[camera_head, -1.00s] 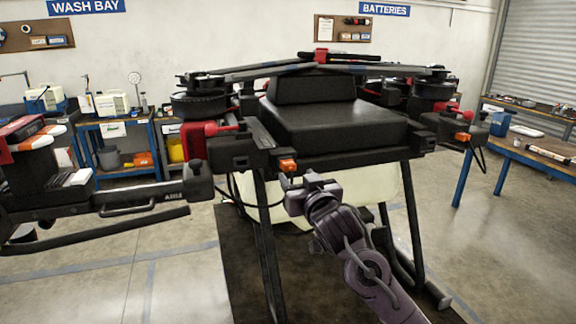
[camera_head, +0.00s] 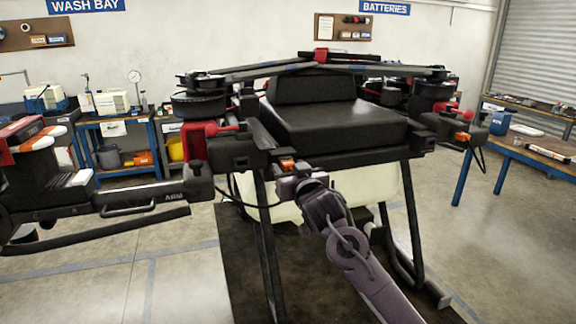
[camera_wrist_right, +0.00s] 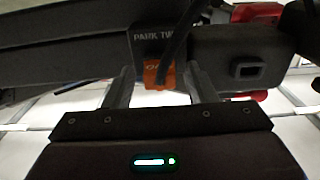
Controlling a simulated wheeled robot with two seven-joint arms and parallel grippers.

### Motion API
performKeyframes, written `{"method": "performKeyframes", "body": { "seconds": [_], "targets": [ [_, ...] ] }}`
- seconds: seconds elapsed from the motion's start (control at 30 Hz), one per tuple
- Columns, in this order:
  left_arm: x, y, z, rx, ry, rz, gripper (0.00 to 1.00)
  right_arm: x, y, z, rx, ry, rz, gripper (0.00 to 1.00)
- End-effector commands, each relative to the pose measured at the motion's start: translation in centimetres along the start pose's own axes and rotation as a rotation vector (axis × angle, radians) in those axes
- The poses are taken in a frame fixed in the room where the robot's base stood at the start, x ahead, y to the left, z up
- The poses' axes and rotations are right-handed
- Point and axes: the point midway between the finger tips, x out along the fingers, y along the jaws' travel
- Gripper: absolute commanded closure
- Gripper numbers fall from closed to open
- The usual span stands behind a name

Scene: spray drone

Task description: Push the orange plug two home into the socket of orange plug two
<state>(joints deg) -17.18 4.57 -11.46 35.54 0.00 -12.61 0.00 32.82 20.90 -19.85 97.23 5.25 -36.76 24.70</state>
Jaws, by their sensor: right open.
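An orange plug (camera_head: 287,165) sits at the drone's near side, under the front-left arm. It also shows in the right wrist view (camera_wrist_right: 158,73), at a dark housing marked "PARK TW…", with a dark cable crossing it. A dark rectangular opening with a lighter rim (camera_wrist_right: 246,71) lies to its right in that view; I cannot tell for sure that it is the socket. My right gripper (camera_wrist_right: 162,84) is open, its two fingers on either side of the orange plug, with gaps visible. In the head view this gripper (camera_head: 291,181) is just below the plug. My left gripper is not in view.
The big black drone (camera_head: 335,125) stands over a dark mat (camera_head: 250,265), with its legs and pale tank close to my right arm. Another orange piece (camera_head: 463,137) is on the right drone arm. A long black arm (camera_head: 125,206) extends at left. Workbenches line the walls.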

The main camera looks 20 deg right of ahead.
Motion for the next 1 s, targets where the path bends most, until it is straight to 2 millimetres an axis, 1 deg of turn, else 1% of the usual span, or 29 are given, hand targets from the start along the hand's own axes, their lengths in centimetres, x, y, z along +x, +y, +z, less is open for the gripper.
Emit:
{"method": "performKeyframes", "body": {
  "seconds": [0.33,0.8,1.0],
  "targets": [
    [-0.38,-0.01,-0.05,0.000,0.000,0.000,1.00,-0.02,0.01,-0.03,0.001,-0.001,0.000,0.49],
    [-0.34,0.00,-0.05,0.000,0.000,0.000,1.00,-0.02,0.04,0.01,0.000,0.000,0.000,0.49],
    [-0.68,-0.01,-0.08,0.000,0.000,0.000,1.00,-0.02,0.03,-0.04,0.000,-0.001,0.000,0.49]
  ]
}}
